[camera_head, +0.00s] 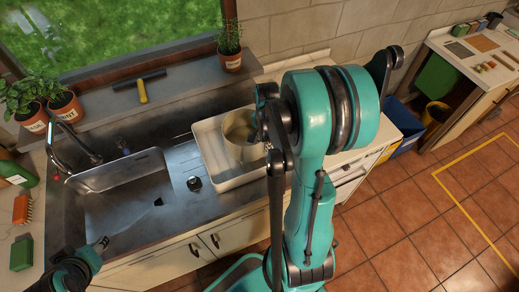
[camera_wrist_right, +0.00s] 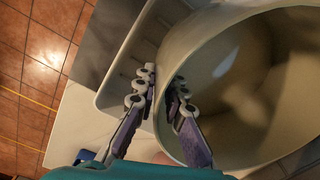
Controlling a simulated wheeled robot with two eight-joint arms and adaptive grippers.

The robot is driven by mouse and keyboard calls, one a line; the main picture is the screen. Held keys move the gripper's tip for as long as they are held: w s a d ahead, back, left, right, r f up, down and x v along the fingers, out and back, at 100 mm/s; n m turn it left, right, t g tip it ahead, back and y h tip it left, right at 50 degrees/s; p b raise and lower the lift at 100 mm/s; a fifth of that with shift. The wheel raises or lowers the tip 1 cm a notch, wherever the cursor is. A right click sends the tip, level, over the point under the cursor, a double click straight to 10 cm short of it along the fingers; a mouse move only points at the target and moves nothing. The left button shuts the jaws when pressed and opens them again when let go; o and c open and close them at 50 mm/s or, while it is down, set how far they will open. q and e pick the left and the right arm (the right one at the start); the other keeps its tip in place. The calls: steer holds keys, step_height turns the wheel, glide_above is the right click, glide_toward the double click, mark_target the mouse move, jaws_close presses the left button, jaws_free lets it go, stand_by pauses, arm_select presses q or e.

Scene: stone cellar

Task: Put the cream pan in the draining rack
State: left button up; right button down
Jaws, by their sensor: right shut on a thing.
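The cream pan (camera_head: 238,128) is upright over the pale draining rack (camera_head: 209,163), inside the rack's outline; I cannot tell whether it touches the rack's floor. My right gripper (camera_head: 264,104) is at the pan's right side, partly hidden by my arm. In the right wrist view my right gripper (camera_wrist_right: 162,82) is shut on the wall of the pan (camera_wrist_right: 245,75), one finger outside and one inside. The rack (camera_wrist_right: 118,58) shows beside it there. My left gripper (camera_head: 101,243) is low at the left, over the sink's front edge, too small to tell its opening.
The steel sink (camera_head: 120,200) is left of the rack, with a tap (camera_head: 72,140) behind it. A green bottle (camera_head: 18,173) and brush (camera_head: 22,209) are at far left.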

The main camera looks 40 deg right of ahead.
steer(key=w+f, duration=0.1)
steer(key=w, duration=0.1)
steer(key=shift+w+d+f, duration=0.15)
steer(key=shift+w+f, duration=0.2)
steer(key=shift+w, duration=0.05)
step_height(320, 180, down, 4)
steer(key=shift+f+b, duration=0.1)
steer(key=shift+b, duration=0.5)
steer(key=shift+f, duration=0.1)
steer(key=c, duration=1.6)
jaws_free()
